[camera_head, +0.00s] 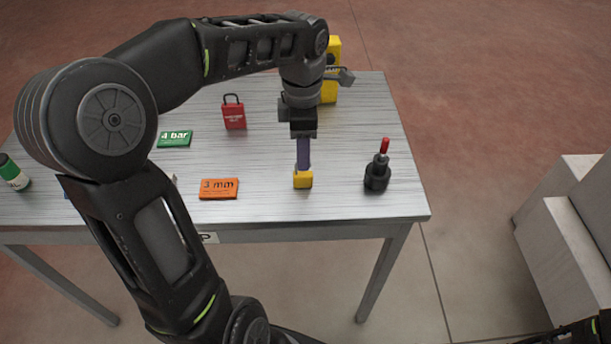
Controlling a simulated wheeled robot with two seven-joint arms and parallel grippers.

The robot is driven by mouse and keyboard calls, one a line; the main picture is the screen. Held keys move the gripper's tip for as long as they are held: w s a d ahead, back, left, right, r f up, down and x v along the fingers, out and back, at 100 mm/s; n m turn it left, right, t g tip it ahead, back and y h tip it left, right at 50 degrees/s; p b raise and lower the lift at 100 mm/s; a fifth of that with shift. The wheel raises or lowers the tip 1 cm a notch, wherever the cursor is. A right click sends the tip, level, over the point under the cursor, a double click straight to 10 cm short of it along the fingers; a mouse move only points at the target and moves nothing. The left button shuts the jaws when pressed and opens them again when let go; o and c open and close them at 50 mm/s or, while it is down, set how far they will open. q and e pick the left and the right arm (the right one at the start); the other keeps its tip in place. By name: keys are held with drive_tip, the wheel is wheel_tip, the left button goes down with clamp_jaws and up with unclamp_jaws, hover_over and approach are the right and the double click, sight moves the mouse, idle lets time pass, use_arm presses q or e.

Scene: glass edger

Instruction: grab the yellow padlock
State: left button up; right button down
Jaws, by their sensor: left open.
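The yellow padlock (303,180) stands on the metal table, right of the middle; only its small yellow body shows. My left gripper (303,165) points straight down over it, with its bluish fingers reaching the top of the yellow body. The gripper is open. Its fingers hide the padlock's upper part, and I cannot tell whether they are around the shackle or just in front of it. My right gripper is not in view.
A black fixture with a red tip (377,172) stands right of the padlock. An orange "3 mm" plate (219,189) lies left. A red padlock (233,114), a green "4 bar" plate (174,139) and a yellow object (329,91) are farther back. A green-and-white bottle (13,173) is far left.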

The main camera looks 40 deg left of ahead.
sight(303, 174)
use_arm(q)
drive_tip(key=shift+f, duration=1.35)
drive_tip(key=shift+s+f+p, duration=0.1)
drive_tip(key=shift+f+p, duration=0.4)
drive_tip(key=shift+f, duration=2.1)
clamp_jaws()
